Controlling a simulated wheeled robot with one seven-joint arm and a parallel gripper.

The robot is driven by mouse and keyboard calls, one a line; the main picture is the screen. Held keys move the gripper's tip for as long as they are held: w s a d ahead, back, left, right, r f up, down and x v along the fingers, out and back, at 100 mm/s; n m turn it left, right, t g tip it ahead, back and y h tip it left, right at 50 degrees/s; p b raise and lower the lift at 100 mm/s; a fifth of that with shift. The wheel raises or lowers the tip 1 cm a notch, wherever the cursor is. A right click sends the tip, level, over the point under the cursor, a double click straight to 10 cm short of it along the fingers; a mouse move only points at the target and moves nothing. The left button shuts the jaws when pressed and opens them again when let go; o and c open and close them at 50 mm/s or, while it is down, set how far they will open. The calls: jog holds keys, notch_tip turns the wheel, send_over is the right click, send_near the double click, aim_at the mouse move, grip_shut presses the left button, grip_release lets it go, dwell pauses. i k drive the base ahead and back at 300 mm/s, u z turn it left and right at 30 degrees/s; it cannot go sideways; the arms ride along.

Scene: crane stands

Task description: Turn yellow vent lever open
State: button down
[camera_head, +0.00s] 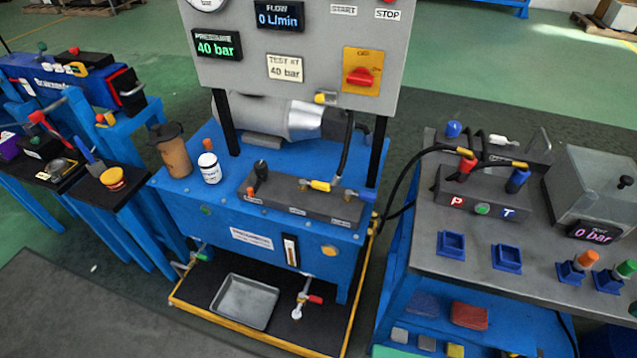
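A small yellow lever (320,185) lies on the dark grey valve block (290,203) on top of the blue hydraulic unit (240,232). It points sideways, roughly along the block. Its label is too small to read, so I cannot tell if it is the vent lever or how it is set. Another small yellow part (325,98) shows at the lower edge of the grey control panel (225,70). My gripper is not in view.
The panel reads 40 bar and 0 L/min, with a red switch (361,76). A brown cup (172,150) and white jar (209,167) stand left of the block. A black hose (398,190) runs to the right bench (540,225). A metal tray (244,301) lies below.

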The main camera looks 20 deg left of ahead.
aim_at(324, 186)
jog(key=z, duration=1.05)
jog(key=k, duration=1.3)
jog(key=u, duration=1.05)
jog(key=i, duration=1)
jog(key=z, duration=0.05)
